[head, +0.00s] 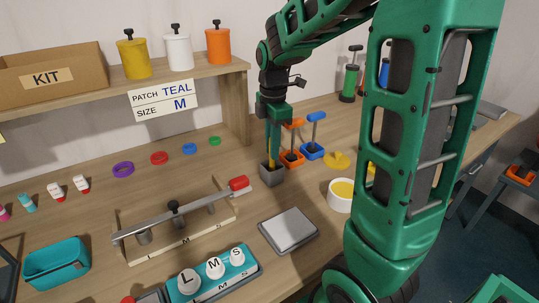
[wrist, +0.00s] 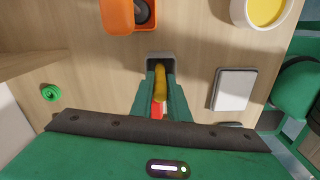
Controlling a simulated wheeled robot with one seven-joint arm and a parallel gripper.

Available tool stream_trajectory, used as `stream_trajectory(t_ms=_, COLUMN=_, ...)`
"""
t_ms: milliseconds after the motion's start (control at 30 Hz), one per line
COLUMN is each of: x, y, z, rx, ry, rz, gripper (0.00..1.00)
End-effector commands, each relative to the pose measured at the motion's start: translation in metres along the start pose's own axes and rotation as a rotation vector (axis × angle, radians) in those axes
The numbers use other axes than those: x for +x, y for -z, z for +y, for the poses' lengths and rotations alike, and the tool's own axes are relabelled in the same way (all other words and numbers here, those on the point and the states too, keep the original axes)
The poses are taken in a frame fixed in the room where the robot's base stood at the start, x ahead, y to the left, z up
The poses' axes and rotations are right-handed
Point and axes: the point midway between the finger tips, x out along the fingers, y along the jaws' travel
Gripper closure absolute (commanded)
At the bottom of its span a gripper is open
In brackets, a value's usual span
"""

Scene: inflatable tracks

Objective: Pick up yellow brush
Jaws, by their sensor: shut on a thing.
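The yellow brush (head: 272,163) stands upright at the small grey holder (head: 271,178) in the head view. My gripper (head: 274,140) comes down from above and is shut on its upper part. In the wrist view the yellow brush (wrist: 161,84) lies between the two green fingers of my gripper (wrist: 158,100), with the grey holder (wrist: 160,56) just beyond. A small red patch shows between the fingers. The brush's lower end is hidden, so I cannot tell how deep it sits in the holder.
An orange holder (head: 292,159) and a blue holder (head: 312,152), each with its brush, stand close to the right. A white bowl with yellow contents (head: 341,199) and a grey pad (head: 288,231) are nearer. A metal bar fixture (head: 180,206) lies to the left.

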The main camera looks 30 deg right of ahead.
Motion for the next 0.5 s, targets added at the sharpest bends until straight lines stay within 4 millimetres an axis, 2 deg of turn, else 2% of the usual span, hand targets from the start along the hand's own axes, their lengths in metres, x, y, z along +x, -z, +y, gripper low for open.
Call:
stream_trajectory(t_ms=167, x=-0.017, y=0.000, z=0.001, rx=0.000, ry=-0.005, rz=0.001, gripper=1.00)
stream_trajectory(t_ms=500, x=-0.078, y=0.000, z=0.001, rx=0.000, ry=-0.004, rz=0.000, gripper=1.00)
